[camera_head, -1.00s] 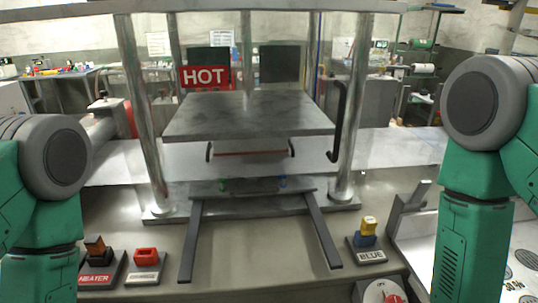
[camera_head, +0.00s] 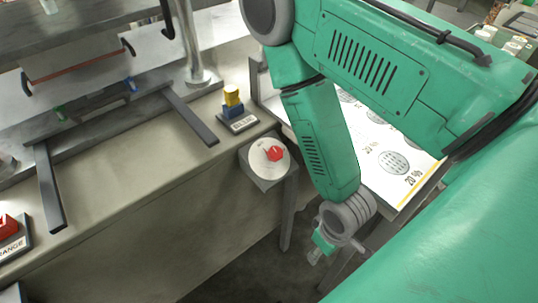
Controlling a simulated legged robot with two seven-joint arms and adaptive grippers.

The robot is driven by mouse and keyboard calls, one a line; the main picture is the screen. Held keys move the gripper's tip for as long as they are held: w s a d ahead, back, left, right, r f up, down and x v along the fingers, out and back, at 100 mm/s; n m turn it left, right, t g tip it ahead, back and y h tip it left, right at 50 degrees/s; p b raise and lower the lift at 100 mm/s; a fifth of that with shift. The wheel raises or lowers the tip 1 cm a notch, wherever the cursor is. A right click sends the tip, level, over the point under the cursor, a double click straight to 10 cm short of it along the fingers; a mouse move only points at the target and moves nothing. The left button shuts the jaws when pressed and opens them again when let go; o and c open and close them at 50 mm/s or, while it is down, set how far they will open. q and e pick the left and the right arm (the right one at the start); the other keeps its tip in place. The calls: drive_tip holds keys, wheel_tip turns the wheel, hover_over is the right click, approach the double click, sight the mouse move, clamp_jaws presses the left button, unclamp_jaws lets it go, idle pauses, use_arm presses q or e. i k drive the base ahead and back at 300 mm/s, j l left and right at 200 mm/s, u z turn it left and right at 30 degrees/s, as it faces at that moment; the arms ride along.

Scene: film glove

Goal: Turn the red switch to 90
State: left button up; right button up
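The red switch (camera_head: 275,153) is a small red knob on a round white dial (camera_head: 262,161), on a grey box at the bench's front edge, in the middle of the head view. The dial's markings are too small to read. My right gripper (camera_head: 318,256) hangs low at the end of my green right arm, below and to the right of the dial and apart from it. It is small and partly hidden, so its finger state is unclear. My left gripper is out of view.
A hot press with two rails (camera_head: 190,118) stands on the bench at the left. A yellow and blue block stack (camera_head: 232,102) sits on a BLUE-labelled base behind the dial. A printed white sheet (camera_head: 395,160) lies right of my arm. Open floor shows below the bench.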

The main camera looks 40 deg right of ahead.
sight(275, 154)
drive_tip(key=k+z, duration=0.2)
drive_tip(key=z, duration=0.8)
